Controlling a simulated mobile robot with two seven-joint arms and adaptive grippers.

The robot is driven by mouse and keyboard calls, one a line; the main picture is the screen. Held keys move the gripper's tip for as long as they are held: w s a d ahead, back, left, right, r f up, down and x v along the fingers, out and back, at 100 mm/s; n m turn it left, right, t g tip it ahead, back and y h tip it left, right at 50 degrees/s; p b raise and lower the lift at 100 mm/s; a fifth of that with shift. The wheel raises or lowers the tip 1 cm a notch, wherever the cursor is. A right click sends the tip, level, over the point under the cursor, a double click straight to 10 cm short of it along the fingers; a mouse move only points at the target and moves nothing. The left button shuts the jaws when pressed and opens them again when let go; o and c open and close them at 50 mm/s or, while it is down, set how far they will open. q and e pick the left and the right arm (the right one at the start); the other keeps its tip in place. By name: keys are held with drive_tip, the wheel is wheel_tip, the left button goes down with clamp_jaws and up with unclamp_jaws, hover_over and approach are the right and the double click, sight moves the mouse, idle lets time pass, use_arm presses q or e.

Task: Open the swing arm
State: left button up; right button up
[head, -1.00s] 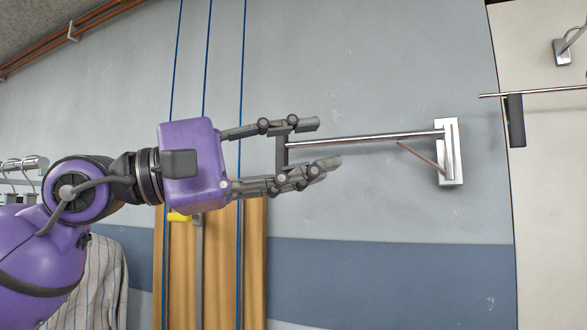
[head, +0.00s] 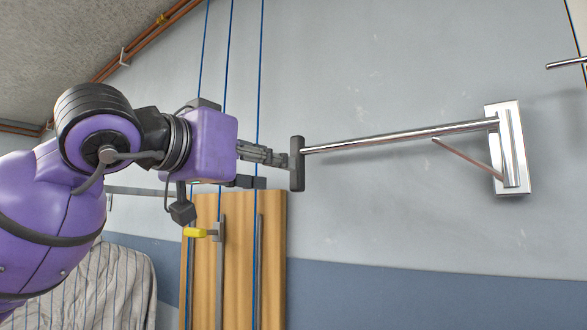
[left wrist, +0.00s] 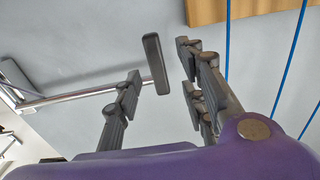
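The swing arm (head: 400,136) is a chrome bar reaching left from a shiny wall bracket (head: 510,150), with a thin diagonal brace below it. A dark grey upright handle (head: 297,164) caps its free end. My left gripper (head: 284,160) is seen edge-on in the head view, its fingertips at the handle. In the left wrist view, the fingers of the left gripper (left wrist: 160,68) are spread, with the handle (left wrist: 155,63) between their tips and a visible gap to the right finger. Contact on the left finger is unclear. My right gripper is out of view.
A wooden panel (head: 205,270) with blue cords (head: 228,60) stands against the wall behind my left gripper. Striped cloth (head: 90,290) hangs at lower left. Another metal rod end (head: 567,62) shows at far right. The wall around the swing arm is clear.

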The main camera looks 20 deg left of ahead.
sight(297, 171)
use_arm(q)
drive_tip(key=x, duration=0.7)
drive_tip(key=shift+s+d+f+p, duration=0.15)
drive_tip(key=shift+s+d+p, duration=0.05)
drive_tip(key=shift+d+p, duration=0.2)
drive_tip(key=shift+w+a, duration=0.1)
drive_tip(key=shift+w, duration=0.1)
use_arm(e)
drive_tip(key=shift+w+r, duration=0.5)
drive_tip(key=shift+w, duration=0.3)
use_arm(q)
drive_tip(key=shift+w, duration=0.15)
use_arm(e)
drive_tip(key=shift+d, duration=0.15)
use_arm(q)
drive_tip(key=c, duration=0.9)
clamp_jaws()
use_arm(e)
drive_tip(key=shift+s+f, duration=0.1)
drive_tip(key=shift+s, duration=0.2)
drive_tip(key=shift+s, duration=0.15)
